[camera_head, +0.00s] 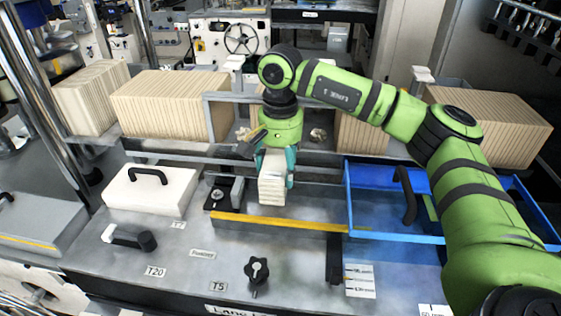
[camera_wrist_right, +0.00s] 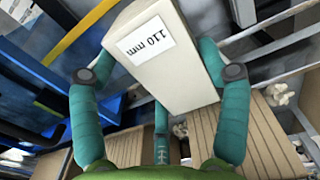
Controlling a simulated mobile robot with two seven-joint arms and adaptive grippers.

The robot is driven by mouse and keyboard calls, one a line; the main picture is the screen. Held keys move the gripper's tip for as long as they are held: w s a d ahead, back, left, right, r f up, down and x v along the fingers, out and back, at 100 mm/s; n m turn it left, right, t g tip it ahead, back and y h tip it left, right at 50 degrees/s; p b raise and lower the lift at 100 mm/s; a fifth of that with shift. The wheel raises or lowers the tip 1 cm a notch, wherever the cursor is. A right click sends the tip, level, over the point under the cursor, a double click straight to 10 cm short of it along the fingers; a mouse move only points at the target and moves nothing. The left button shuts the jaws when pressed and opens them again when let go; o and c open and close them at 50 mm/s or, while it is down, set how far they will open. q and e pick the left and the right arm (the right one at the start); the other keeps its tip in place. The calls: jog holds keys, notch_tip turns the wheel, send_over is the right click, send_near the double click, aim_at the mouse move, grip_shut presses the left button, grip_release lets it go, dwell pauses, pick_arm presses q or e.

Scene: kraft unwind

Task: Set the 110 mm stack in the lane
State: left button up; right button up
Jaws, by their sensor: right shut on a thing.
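The 110 mm stack (camera_head: 272,188) is a cream, layered block in the middle of the head view. Its white label reading "110 mm" faces the camera in the right wrist view (camera_wrist_right: 150,55). My right gripper (camera_head: 274,172) has its teal fingers on either side of the stack and is shut on it; the fingers also show in the right wrist view (camera_wrist_right: 160,85). The stack is behind the yellow-edged bar (camera_head: 280,222) on the grey bench. I cannot tell whether its bottom touches the bench. My left gripper is not in view.
A blue tray (camera_head: 385,238) lies right of the stack. A white block with a black handle (camera_head: 150,192) lies left. A black knob (camera_head: 256,270) and a black stop (camera_head: 334,258) are in front. Large cream stacks (camera_head: 170,105) stand behind. Open bench shows in front of the bar.

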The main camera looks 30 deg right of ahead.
jog(key=shift+f+b, duration=0.85)
jog(key=shift+f, duration=0.8)
jog(key=shift+f+b, duration=1.85)
jog(key=shift+f, duration=0.5)
jog(key=o, duration=1.2)
jog(key=shift+o, duration=0.2)
notch_tip(320, 180, up, 12)
